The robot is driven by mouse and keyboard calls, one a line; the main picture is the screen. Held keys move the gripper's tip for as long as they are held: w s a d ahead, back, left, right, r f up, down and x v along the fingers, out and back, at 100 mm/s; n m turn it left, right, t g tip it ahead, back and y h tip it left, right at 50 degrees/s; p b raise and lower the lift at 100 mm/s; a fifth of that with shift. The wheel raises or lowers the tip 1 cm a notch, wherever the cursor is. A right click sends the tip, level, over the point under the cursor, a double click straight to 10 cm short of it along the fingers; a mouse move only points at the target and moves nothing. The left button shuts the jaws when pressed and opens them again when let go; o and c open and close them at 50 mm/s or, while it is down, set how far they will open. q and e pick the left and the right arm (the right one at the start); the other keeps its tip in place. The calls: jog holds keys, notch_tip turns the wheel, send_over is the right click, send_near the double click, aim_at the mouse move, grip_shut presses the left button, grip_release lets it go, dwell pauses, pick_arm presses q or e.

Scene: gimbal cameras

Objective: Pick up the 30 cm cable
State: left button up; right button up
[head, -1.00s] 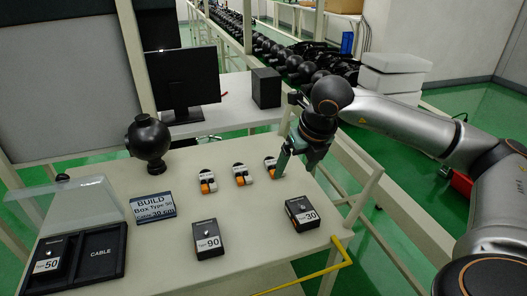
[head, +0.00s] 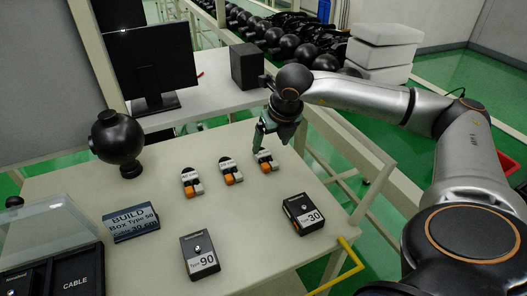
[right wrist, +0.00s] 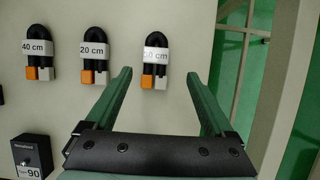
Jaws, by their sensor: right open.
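Three short black looped cables with white labels and orange and white ends lie in a row on the table. In the right wrist view the left one (right wrist: 38,55) reads 40 cm and the middle one (right wrist: 94,55) 20 cm. The right one (right wrist: 156,60) has a label ending in 0 cm; its first digit is unclear. It also shows in the head view (head: 265,161). My right gripper (head: 268,136) is open and empty, close to this right cable. In the right wrist view the cable shows just beyond and between the fingertips (right wrist: 158,74). My left gripper is out of view.
A sign (head: 132,222) reads Build, Box Type 50, Cable 30 cm. A Type 90 box (head: 199,255) and a 30 box (head: 302,214) stand nearer. A lidded tray (head: 45,272) is at lower left. A black ball-shaped device (head: 118,143) stands behind; a yellow rail edges the right.

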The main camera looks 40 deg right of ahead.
aim_at(264, 155)
jog(key=x, duration=0.5)
jog(key=shift+w+a, duration=0.25)
jog(key=shift+a, duration=0.1)
jog(key=shift+w+f, duration=0.15)
jog(key=shift+f, duration=0.1)
jog(key=shift+f+b, duration=0.25)
jog(key=shift+b, duration=0.25)
jog(key=shift+c, duration=0.3)
grip_shut()
dwell(0.4)
